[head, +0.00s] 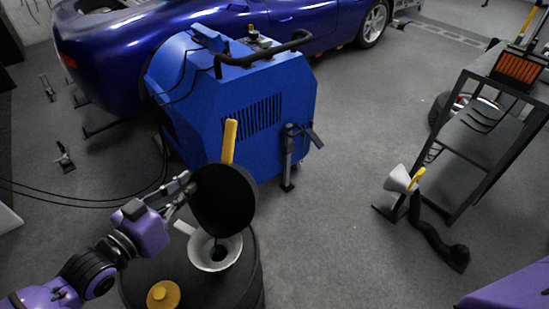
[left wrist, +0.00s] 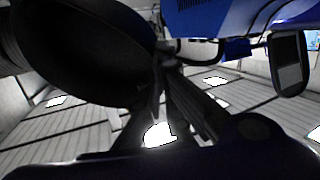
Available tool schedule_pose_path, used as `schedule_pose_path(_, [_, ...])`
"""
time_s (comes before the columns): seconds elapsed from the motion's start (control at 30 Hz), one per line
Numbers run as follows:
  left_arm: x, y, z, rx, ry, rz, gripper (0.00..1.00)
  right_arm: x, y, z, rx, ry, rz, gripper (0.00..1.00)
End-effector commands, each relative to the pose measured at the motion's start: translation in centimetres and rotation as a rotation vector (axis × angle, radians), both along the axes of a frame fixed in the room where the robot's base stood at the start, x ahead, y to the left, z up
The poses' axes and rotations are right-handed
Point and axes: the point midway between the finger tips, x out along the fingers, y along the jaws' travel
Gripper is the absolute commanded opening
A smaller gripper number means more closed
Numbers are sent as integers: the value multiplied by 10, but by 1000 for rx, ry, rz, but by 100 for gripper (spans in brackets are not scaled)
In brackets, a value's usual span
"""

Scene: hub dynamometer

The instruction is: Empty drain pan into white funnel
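The drain pan (head: 223,200) is a round black dish, tipped steeply on edge, with a yellow bar (head: 229,140) sticking up behind its top edge. My left gripper (head: 180,187) is at its left side, its fingers closed at the rim. The pan also fills the upper left of the left wrist view (left wrist: 80,50). The white funnel (head: 198,257) stands on a black drum just below the pan. A dark patch shows in its bowl, under the pan's lower edge; I cannot tell if it is liquid. My right gripper is out of view.
The black drum (head: 247,280) has a yellow cap (head: 163,294) on top. A blue machine (head: 235,110) stands close behind, beside a blue car (head: 200,30). A dark shelf cart (head: 480,150) and a small grey funnel (head: 398,180) are at right. The middle floor is clear.

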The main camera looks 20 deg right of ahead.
Motion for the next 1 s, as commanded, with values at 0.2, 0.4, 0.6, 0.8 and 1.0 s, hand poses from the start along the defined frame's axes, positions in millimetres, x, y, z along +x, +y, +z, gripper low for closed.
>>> schedule_pose_path(0.2, [-3, 2, 0, -25, -28, 0, 0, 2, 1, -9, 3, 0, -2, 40])
schedule_pose_path(0.4, [-9, 7, -2, -72, -85, 2, 0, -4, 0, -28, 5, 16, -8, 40])
schedule_pose_path(0.6, [-18, 13, 0, -143, -175, 1, 0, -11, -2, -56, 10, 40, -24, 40])
schedule_pose_path(0.8, [-21, 17, 10, -162, -204, 2, 0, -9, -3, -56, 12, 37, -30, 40])
schedule_pose_path(1.0, [-25, 20, 8, -179, -221, 2, 0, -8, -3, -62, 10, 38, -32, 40])
